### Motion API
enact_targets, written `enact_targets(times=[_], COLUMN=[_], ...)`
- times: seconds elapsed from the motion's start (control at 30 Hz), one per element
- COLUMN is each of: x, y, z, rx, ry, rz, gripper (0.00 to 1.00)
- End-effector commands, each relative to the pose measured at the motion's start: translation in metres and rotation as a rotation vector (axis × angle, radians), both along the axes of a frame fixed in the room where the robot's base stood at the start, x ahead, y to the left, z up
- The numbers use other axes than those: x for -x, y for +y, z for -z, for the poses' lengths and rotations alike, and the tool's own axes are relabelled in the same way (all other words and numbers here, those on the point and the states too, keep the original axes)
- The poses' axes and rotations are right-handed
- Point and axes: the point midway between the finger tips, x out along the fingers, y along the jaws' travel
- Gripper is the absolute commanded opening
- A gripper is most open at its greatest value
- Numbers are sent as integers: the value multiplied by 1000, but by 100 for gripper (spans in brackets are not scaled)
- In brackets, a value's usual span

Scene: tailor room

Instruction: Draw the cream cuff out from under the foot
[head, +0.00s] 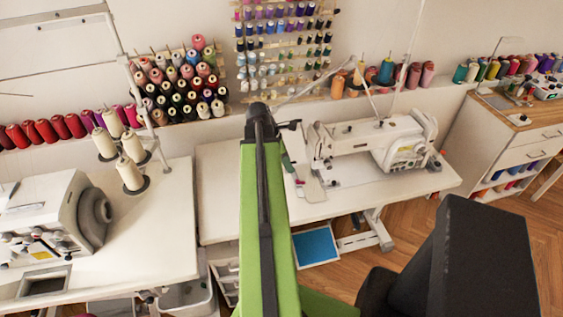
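A white sewing machine (375,140) stands on a pale table (400,190) right of the middle. Its needle end, where the foot is, faces my arm, but the foot is too small and partly hidden to make out. A small pale flat piece (314,190) lies at that end; I cannot tell whether it is the cream cuff or part of the machine. My green arm reaches up the middle to beside the machine's needle end. Only a small dark part of my gripper (291,125) shows past the arm's tip; its fingers are hidden.
Another white machine (45,225) stands on the left table (150,245), with cream thread cones (131,175) behind it. Thread racks (180,85) line the wall. A drawer cabinet (500,145) stands at right. A blue panel (315,246) lies below the machine table.

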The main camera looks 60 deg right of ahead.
Motion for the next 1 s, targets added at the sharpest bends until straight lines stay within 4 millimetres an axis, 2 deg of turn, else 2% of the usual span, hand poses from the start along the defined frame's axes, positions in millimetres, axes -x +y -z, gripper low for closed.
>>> enact_targets(times=[0.03, 0.3, 0.43, 0.6, 0.93, 1.0], x=[3, 19, 26, 30, 31, 31], y=[-3, -16, -21, -25, -26, -25], z=[22, 75, 94, 105, 105, 105], rx=[0, 1, 1, 0, 0, 1], ry=[0, -1, -1, 0, 0, -1], rz=[0, -3, -2, -4, -4, -5], gripper=[40, 40, 40, 40, 40, 31])
